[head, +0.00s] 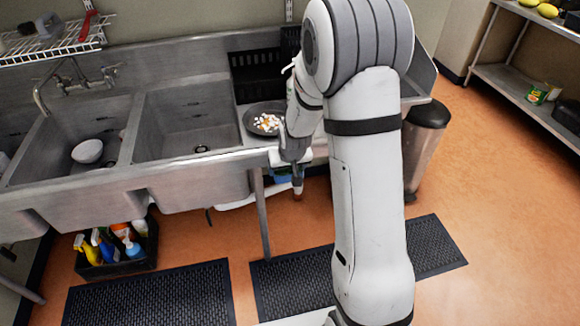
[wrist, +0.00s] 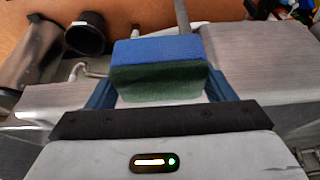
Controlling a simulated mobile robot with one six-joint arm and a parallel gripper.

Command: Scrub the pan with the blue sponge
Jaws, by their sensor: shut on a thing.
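The blue sponge (wrist: 158,50) with a green scrub side is held between the two fingers of my gripper (wrist: 160,82) in the wrist view. In the head view a small blue patch of the sponge (head: 282,175) shows beneath my gripper (head: 290,168), at the front edge of the sink counter. The dark round pan (head: 250,123) lies on the counter right of the basins, with white and orange bits in it. My gripper is in front of the pan and apart from it. My arm hides part of the counter on the pan's right.
Two sink basins (head: 188,128) are left of the pan, with a bowl (head: 87,151) in the left one. A black crate (head: 256,76) stands behind the pan. A bin (head: 425,140) is at the right. A crate of bottles (head: 115,266) and floor mats (head: 150,298) are below.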

